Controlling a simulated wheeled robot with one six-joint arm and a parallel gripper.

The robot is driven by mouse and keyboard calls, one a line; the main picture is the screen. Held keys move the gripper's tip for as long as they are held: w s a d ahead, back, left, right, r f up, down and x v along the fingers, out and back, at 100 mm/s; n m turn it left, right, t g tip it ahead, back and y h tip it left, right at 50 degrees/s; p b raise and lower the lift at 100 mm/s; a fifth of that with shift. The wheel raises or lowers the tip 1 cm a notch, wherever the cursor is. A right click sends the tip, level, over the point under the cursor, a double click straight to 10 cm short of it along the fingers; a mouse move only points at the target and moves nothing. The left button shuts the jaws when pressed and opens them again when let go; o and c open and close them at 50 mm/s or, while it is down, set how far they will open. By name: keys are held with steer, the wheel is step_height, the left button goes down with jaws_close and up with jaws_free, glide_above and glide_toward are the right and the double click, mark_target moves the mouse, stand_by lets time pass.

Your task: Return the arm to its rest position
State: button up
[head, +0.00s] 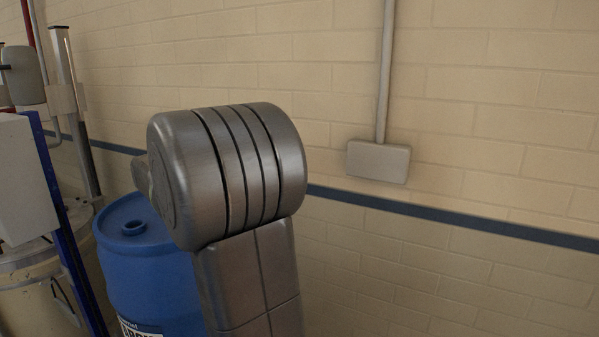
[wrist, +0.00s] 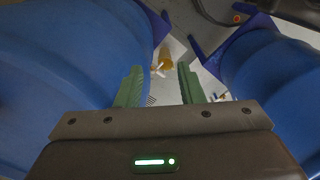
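In the head view, a grey link of my arm (head: 235,175) stands in the middle, bent at a thick ribbed joint. My gripper is hidden in that view. In the wrist view, my gripper (wrist: 158,86) shows two green fingers standing apart with nothing between them. The gripper points down between a blue drum (wrist: 65,60) on the left and another blue drum (wrist: 275,80) on the right. I cannot tell whether the left finger touches the left drum.
A blue drum (head: 150,262) stands behind my arm. A metal vessel (head: 40,300) and a blue post (head: 70,235) are at the left. A brick wall (head: 480,120) with a grey box (head: 378,161) and conduit closes the back. An orange-yellow object (wrist: 166,61) lies beyond the fingers.

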steer(key=w+d+f+m, duration=0.2)
steer(key=d+f+m, duration=0.3)
steer(key=f, duration=0.3)
steer(key=shift+w, duration=0.3)
steer(key=shift+d+f, duration=0.1)
